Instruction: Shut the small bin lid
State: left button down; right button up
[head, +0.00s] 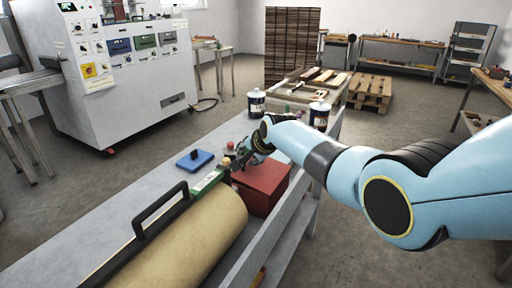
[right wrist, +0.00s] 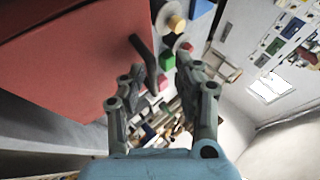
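A red box-shaped bin (head: 262,188) stands on the grey bench, right of the green-ended frame. Its top looks flat in the head view, but I cannot tell whether that is a lid lying shut. In the right wrist view a large red face (right wrist: 60,75) fills the left side, with a dark bar like a handle (right wrist: 141,48) at its right edge. My right gripper (head: 236,162) is by the bin's far left corner. In the right wrist view its fingers (right wrist: 160,72) are apart, with the dark bar close to the left fingertip. My left gripper is not in view.
A large tan roll (head: 190,240) with a black handle (head: 160,208) lies in front. A blue flat object (head: 195,160) lies on the bench beyond it. Two cans (head: 256,103) (head: 319,116) stand behind my arm. Small coloured blocks (right wrist: 167,61) lie near the gripper.

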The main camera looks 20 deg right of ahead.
jog(key=v, duration=1.1)
jog(key=shift+c, duration=0.2)
